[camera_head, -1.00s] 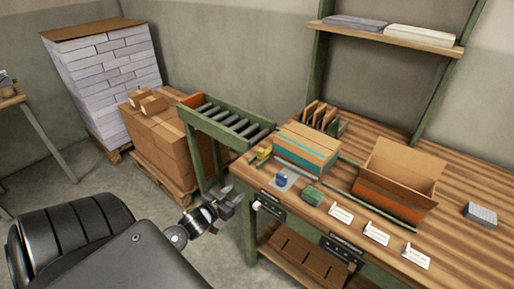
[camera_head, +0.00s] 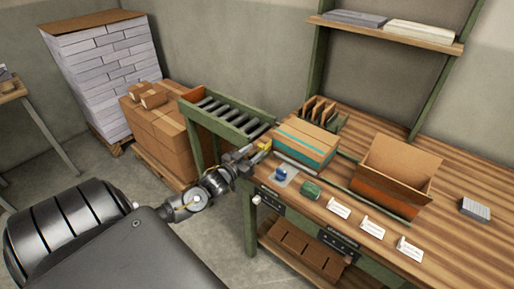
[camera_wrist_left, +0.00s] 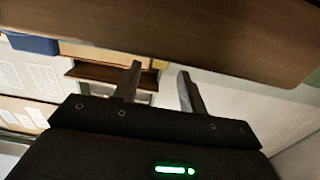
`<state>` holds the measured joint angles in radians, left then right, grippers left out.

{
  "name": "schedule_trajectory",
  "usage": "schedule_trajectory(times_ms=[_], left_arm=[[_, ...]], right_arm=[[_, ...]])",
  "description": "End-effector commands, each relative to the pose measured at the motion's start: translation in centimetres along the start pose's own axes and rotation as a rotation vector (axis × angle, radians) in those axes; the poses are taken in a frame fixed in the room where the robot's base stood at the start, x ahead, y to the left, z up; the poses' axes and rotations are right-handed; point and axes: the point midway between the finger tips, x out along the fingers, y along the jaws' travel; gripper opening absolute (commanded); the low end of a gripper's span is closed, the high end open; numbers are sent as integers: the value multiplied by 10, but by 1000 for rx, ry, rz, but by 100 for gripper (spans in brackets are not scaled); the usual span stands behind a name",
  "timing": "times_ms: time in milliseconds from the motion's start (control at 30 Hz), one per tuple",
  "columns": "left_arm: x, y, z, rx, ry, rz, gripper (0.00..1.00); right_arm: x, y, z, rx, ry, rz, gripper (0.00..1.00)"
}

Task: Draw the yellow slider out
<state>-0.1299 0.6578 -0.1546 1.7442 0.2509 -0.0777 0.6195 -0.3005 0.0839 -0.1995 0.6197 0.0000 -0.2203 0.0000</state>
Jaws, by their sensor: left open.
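A small yellow thing (camera_head: 264,144), which looks like the yellow slider, sits at the left end of the workbench, beside the taped carton (camera_head: 306,142). My left gripper (camera_head: 250,156) is at the bench's left edge, just short of the yellow thing and partly overlapping it. In the left wrist view the two fingers (camera_wrist_left: 159,88) are spread with nothing between them. A brown wooden surface fills the top of that view; I cannot make out the slider clearly there. My right gripper is not in view.
A roller conveyor (camera_head: 229,118) stands just behind the left gripper. A blue item (camera_head: 281,174) and a green item (camera_head: 310,189) lie near the bench's front edge. An open carton (camera_head: 396,176) stands farther right. White cards (camera_head: 339,208) lie along the front.

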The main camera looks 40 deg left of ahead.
Motion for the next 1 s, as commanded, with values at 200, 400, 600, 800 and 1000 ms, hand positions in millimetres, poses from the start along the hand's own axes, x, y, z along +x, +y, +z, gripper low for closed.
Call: schedule_trajectory(times_ms=[200,400,600,800,1000], left_arm=[[22,0,0,-1,0,-2,42],[25,0,1,-1,-1,-1,42],[25,0,1,-1,-1,-1,34],[25,0,1,-1,-1,-1,8],[25,0,1,-1,-1,-1,0]], right_arm=[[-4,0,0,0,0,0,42],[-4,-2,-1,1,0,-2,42],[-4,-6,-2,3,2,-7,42],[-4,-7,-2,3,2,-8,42],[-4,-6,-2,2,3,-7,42]])
